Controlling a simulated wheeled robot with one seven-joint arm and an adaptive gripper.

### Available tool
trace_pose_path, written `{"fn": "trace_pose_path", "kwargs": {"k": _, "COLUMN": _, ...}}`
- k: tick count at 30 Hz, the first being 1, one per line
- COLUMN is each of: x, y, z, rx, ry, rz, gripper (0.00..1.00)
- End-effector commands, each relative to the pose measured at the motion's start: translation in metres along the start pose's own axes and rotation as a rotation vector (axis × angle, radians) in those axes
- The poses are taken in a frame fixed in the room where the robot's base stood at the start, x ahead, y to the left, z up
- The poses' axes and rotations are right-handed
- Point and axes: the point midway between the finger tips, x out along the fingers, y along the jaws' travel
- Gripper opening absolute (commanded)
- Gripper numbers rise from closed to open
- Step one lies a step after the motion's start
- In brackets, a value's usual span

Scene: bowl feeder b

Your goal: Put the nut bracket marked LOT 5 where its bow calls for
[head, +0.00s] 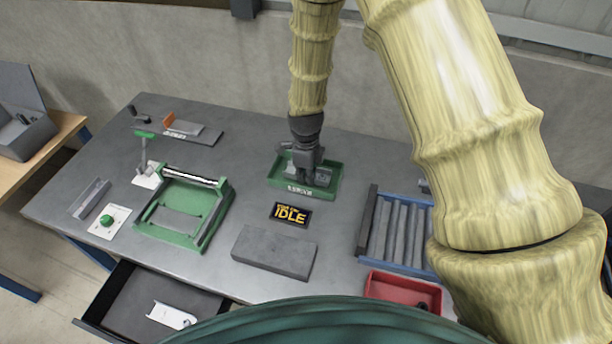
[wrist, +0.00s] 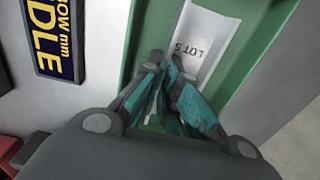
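The nut bracket marked LOT 5 (wrist: 203,45) is a pale grey piece in a green tray (wrist: 258,30). The tray (head: 322,190) also shows in the head view, at the back middle of the bench. My gripper (head: 303,165) reaches down into it. In the wrist view my gripper (wrist: 162,72) has its teal-padded fingers close together, with part of the bracket between the tips. The fingers hide the bracket's lower part. A dark display (head: 291,215) in front of the tray reads IDLE in yellow; its smaller line has "BOW mm" in the wrist view (wrist: 60,40).
A green fixture (head: 214,221) and a green button (head: 107,220) stand at left. A grey block (head: 274,252) lies in front of the display. A blue rack with grey channels (head: 402,232) and a red bin (head: 400,290) are at right. A drawer (head: 125,300) is open at front left.

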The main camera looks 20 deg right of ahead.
Motion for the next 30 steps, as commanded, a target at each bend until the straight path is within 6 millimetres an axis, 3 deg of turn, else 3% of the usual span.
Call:
{"fn": "trace_pose_path", "kwargs": {"k": 2, "x": 0.003, "y": 0.000, "z": 0.000, "rx": 0.000, "ry": 0.001, "rz": 0.001, "gripper": 0.00}}
{"fn": "trace_pose_path", "kwargs": {"k": 6, "x": 0.003, "y": 0.000, "z": 0.000, "rx": 0.000, "ry": 0.000, "rz": 0.000, "gripper": 0.25}}
{"fn": "trace_pose_path", "kwargs": {"k": 7, "x": 0.003, "y": 0.000, "z": 0.000, "rx": 0.000, "ry": 0.000, "rz": 0.000, "gripper": 0.27}}
{"fn": "trace_pose_path", "kwargs": {"k": 20, "x": -0.003, "y": 0.000, "z": 0.000, "rx": -0.001, "ry": 0.000, "rz": -0.001, "gripper": 0.27}}
{"fn": "trace_pose_path", "kwargs": {"k": 30, "x": -0.036, "y": -0.001, "z": 0.000, "rx": 0.000, "ry": -0.001, "rz": -0.002, "gripper": 0.27}}
